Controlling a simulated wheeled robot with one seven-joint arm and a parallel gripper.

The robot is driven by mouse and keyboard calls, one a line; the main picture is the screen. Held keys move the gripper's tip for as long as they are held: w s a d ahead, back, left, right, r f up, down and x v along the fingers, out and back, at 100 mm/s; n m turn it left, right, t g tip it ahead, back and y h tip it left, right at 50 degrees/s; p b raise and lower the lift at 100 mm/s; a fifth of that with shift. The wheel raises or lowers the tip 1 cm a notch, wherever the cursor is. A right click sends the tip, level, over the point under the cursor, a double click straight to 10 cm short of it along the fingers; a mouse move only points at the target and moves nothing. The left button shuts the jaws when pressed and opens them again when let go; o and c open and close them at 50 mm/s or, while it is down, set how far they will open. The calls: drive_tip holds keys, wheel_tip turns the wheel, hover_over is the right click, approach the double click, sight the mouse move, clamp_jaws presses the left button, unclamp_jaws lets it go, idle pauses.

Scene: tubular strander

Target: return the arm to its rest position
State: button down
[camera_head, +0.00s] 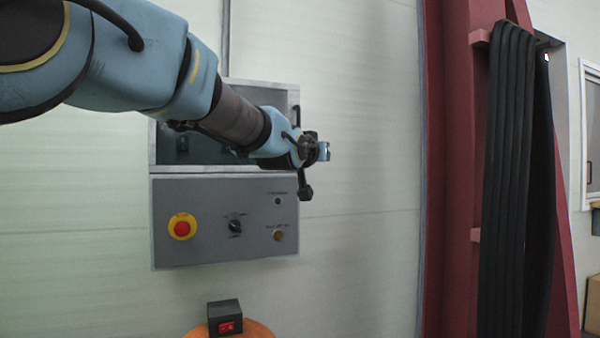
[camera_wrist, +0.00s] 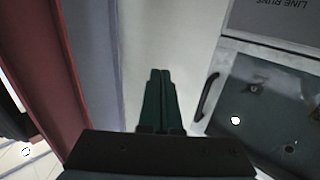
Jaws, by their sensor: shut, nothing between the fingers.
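My arm reaches in from the upper left of the head view, in front of the wall and a grey control panel. My gripper (camera_head: 323,151) is at the arm's far end, just right of the panel's upper part, apart from it as far as I can tell. In the wrist view my gripper (camera_wrist: 160,75) shows as two dark green fingers lying side by side, shut and empty. They point at a bare stretch of pale wall (camera_wrist: 180,40). My arm hides part of the cabinet window.
The grey control panel (camera_head: 256,222) has a red emergency button (camera_head: 182,227) and a knob (camera_head: 235,226). A cabinet door handle (camera_wrist: 206,97) is right of my fingers. A red column (camera_head: 452,170) with black hanging strips (camera_head: 508,180) stands right.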

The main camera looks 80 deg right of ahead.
drive_tip(key=shift+a, duration=0.1)
